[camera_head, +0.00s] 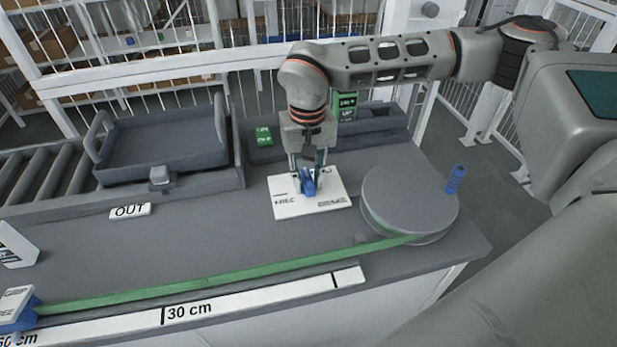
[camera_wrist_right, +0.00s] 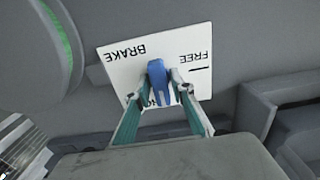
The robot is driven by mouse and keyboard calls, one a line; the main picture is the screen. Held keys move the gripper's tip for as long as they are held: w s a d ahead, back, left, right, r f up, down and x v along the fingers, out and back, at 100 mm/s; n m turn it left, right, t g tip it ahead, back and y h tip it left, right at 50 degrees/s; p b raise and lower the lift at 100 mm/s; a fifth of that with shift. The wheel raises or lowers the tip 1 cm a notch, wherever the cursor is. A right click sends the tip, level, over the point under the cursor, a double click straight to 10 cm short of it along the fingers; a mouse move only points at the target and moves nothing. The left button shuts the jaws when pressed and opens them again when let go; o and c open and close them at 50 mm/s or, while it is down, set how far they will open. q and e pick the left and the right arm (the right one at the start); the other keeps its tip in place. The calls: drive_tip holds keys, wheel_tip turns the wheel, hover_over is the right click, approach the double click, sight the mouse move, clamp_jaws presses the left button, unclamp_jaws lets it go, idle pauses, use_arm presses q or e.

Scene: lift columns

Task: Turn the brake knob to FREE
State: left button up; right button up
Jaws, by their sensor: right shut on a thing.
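The blue brake knob (camera_head: 308,184) sits on a white plate (camera_head: 335,186) on the bench. It also shows in the right wrist view (camera_wrist_right: 157,75), where the plate's words BRAKE and FREE appear upside down, BRAKE on the left and FREE on the right. There the knob's long side runs roughly up and down between the two words; its exact setting is hard to tell. My right gripper (camera_head: 308,178) points down and is shut on the knob, one finger on each side; the fingers also show in the right wrist view (camera_wrist_right: 162,108). My left gripper is out of view.
A grey reel (camera_head: 405,195) with a blue handle (camera_head: 455,178) stands right of the plate. A green strap (camera_head: 230,272) runs from it to a blue block (camera_head: 20,318) at lower left, behind a 30 cm scale. A dark tray (camera_head: 165,145) stands at left, near an OUT label.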

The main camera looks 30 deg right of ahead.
drive_tip(key=shift+r+n+p, duration=0.1)
drive_tip(key=shift+n+p, duration=0.2)
drive_tip(key=shift+p, duration=0.05)
drive_tip(key=shift+n+p, duration=1.05)
drive_tip(key=shift+n, duration=0.35)
drive_tip(key=shift+n+p, duration=1.2)
drive_tip(key=shift+n, duration=0.3)
drive_tip(key=o, duration=0.7)
